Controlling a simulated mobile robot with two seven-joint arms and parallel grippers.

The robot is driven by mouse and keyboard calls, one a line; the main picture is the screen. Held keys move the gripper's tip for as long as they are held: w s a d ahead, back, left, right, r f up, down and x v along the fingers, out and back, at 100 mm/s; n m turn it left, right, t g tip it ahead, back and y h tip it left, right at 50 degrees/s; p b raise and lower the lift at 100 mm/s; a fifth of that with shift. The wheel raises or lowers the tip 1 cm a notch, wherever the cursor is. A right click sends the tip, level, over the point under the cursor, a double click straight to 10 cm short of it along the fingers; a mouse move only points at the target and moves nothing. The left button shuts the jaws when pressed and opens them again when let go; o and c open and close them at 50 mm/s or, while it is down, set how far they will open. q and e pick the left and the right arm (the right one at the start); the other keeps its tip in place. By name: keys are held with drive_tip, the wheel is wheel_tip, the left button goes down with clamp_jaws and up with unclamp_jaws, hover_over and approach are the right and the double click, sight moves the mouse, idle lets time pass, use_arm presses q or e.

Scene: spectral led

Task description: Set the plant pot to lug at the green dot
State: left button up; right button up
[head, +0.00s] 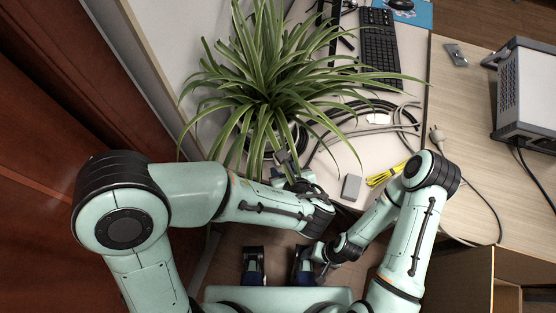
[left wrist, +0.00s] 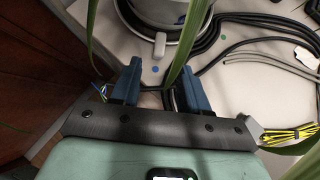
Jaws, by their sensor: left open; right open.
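The plant (head: 262,85) stands on the desk in the head view, its leaves hiding nearly all of its pot. In the left wrist view, the pot (left wrist: 165,14) is at the top, with a pale lug (left wrist: 160,46) facing my gripper. My right gripper (head: 314,264) is low, away from the pot, and open.
Black and grey cables (head: 375,120) curl right of the pot. A yellow cable bundle (head: 387,176) and a small grey block (head: 351,187) lie near the desk's front edge. A keyboard (head: 380,45) is behind. A grey instrument (head: 526,95) stands at right; a wall borders the left.

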use_arm(q)
drive_tip(key=b+x, duration=0.1)
drive_tip(key=x, duration=0.7)
clamp_jaws()
